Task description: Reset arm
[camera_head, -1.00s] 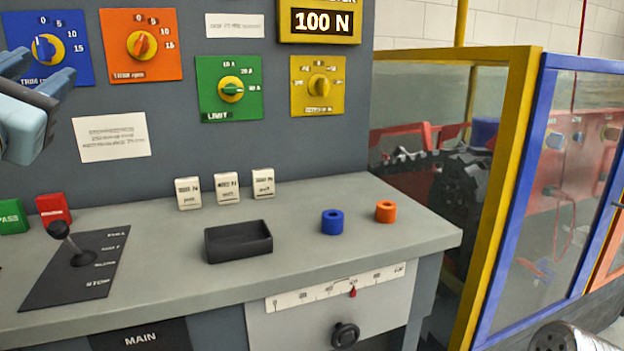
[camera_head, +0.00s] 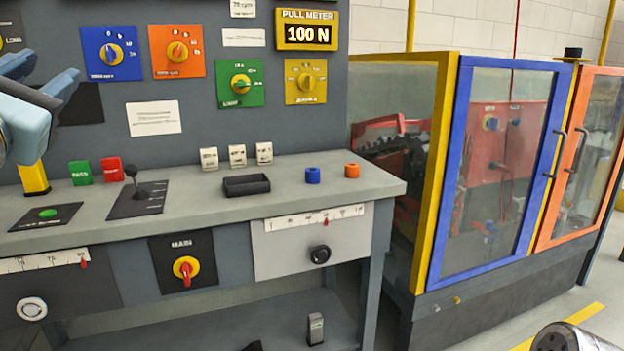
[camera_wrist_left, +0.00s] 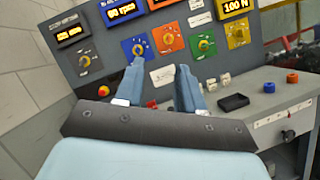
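My left gripper (camera_head: 45,85) is at the left edge of the head view, raised in front of the control panel. In the left wrist view its two blue fingers (camera_wrist_left: 160,88) stand apart with nothing between them, pointing at the panel. My right gripper is not clearly in view; only a grey rounded part shows at the lower right corner of the head view.
The grey console (camera_head: 215,200) carries a black tray (camera_head: 246,186), a blue ring (camera_head: 313,175), an orange ring (camera_head: 352,170) and a black lever (camera_head: 133,180). A fenced cell with a blue-framed door (camera_head: 447,170) and an orange-framed door (camera_head: 548,235) stands to the right.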

